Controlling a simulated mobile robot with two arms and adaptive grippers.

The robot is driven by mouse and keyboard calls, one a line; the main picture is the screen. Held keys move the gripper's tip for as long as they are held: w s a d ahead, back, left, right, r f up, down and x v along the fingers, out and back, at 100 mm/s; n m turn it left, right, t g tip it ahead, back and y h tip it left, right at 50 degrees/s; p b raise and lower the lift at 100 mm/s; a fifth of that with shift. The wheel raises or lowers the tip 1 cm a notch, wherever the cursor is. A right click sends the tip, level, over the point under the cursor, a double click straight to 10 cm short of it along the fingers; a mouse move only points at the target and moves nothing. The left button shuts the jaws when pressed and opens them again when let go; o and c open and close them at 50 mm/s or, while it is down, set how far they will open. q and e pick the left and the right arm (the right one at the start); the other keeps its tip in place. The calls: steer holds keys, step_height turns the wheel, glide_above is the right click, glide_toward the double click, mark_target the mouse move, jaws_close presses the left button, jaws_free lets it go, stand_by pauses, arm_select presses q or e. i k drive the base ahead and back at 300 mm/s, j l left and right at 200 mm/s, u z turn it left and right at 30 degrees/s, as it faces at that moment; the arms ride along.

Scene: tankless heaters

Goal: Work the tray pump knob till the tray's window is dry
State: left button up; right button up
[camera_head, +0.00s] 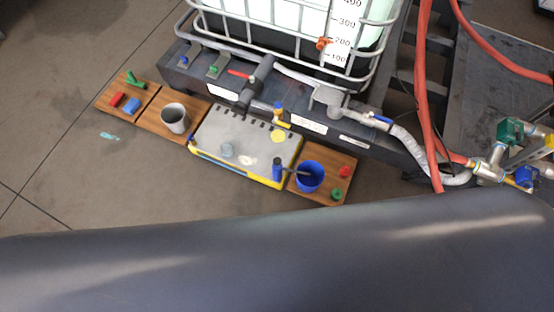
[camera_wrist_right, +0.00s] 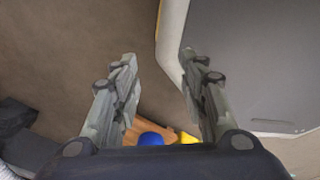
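A long dark tray-like base (camera_head: 190,80) runs under the caged tank in the head view. A small blue fitting (camera_head: 184,61), a green fitting (camera_head: 215,69) and a red handle (camera_head: 240,73) sit along its top. I cannot tell which of these is the pump knob. White labels show on its front, but I cannot make out a window or its wetness. My right gripper (camera_wrist_right: 160,60) is open and empty in the right wrist view, over brown floor beside a grey panel. My left gripper is not in view.
A grey-topped, yellow-edged case (camera_head: 240,135) lies before the base, between wooden boards with a grey cup (camera_head: 175,118), a blue bucket (camera_head: 309,177) and small coloured pieces. Red hoses (camera_head: 424,100) and valves (camera_head: 510,131) are at right. Floor at left is mostly clear.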

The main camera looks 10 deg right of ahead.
mark_target(277, 160)
steer(key=i+j+z, duration=0.1)
steer(key=j+z, duration=0.25)
steer(key=j, duration=0.35)
steer(key=j+z, duration=0.35)
steer(key=j, duration=0.35)
steer(key=j+z, duration=0.35)
steer(key=j, duration=0.4)
